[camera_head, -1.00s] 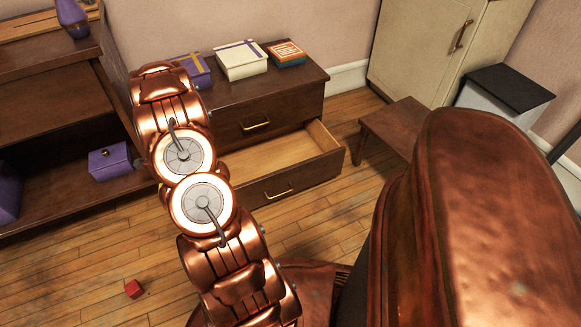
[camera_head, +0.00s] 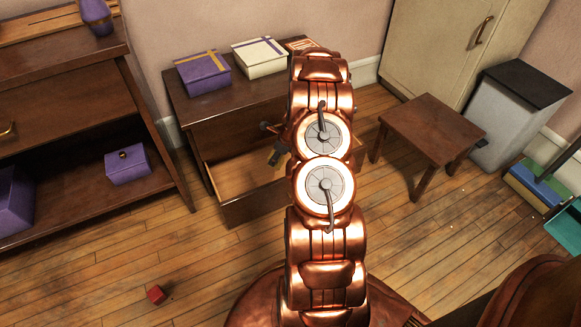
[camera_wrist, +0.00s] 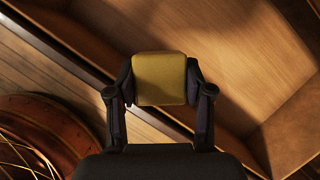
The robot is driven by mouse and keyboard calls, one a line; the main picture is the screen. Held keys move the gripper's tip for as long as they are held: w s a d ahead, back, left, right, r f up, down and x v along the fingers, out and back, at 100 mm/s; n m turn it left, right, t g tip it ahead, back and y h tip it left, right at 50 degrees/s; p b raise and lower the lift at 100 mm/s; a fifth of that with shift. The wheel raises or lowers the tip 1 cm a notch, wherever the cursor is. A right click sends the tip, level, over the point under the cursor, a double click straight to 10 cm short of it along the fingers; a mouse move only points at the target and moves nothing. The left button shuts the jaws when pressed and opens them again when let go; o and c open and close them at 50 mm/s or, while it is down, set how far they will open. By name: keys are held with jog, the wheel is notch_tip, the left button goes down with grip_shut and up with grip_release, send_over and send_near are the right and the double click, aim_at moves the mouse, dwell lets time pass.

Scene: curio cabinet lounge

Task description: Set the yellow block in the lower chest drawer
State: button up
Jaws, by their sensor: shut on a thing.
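The yellow block (camera_wrist: 160,78) is between the two dark fingers of my gripper (camera_wrist: 160,92) in the wrist view. The gripper is shut on it. Beyond the block, the wrist view shows the wooden inside of the open lower drawer (camera_wrist: 250,45) and its dark edge running diagonally. In the head view, the dark wooden chest (camera_head: 215,132) has its lower drawer (camera_head: 240,178) pulled out. My gripper shows partly there, over the drawer.
A purple box (camera_head: 203,72) and a cream box (camera_head: 259,57) stand on the chest. A low brown stool (camera_head: 432,125) and a grey bin (camera_head: 512,115) are to the right. A red cube (camera_head: 156,294) lies on the floor. A shelf unit (camera_head: 70,95) stands left.

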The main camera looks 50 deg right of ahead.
jog(key=w+a+f+m, duration=0.1)
jog(key=w+a+f, duration=0.1)
jog(key=a+f, duration=0.1)
jog(key=w+a+f+m+b, duration=0.1)
jog(key=w+a+f, duration=0.2)
jog(key=f, duration=0.2)
jog(key=w+a+f+m+h+b, duration=0.1)
jog(key=w+a+f, duration=0.1)
jog(key=w+f, duration=0.1)
jog(key=shift+w+a+f, duration=0.25)
jog(key=shift+a+f, duration=0.15)
jog(key=shift+f, duration=0.3)
jog(key=shift+w+a+f, duration=0.15)
jog(key=shift+a+f, duration=0.05)
jog(key=shift+f, duration=0.25)
jog(key=shift+d+f, duration=0.1)
jog(key=shift+d, duration=0.2)
jog(key=b, duration=0.3)
send_over(283, 174)
jog(key=s, duration=0.2)
jog(key=shift+w+a, duration=0.15)
jog(key=shift+w, duration=0.1)
jog(key=f, duration=0.1)
jog(key=f+b, duration=0.1)
jog(key=f, duration=0.1)
jog(key=shift+s+d+b, duration=0.15)
jog(key=shift+d+b, duration=0.1)
jog(key=shift+b, duration=0.05)
jog(key=shift+f, duration=0.25)
jog(key=shift+f, duration=0.15)
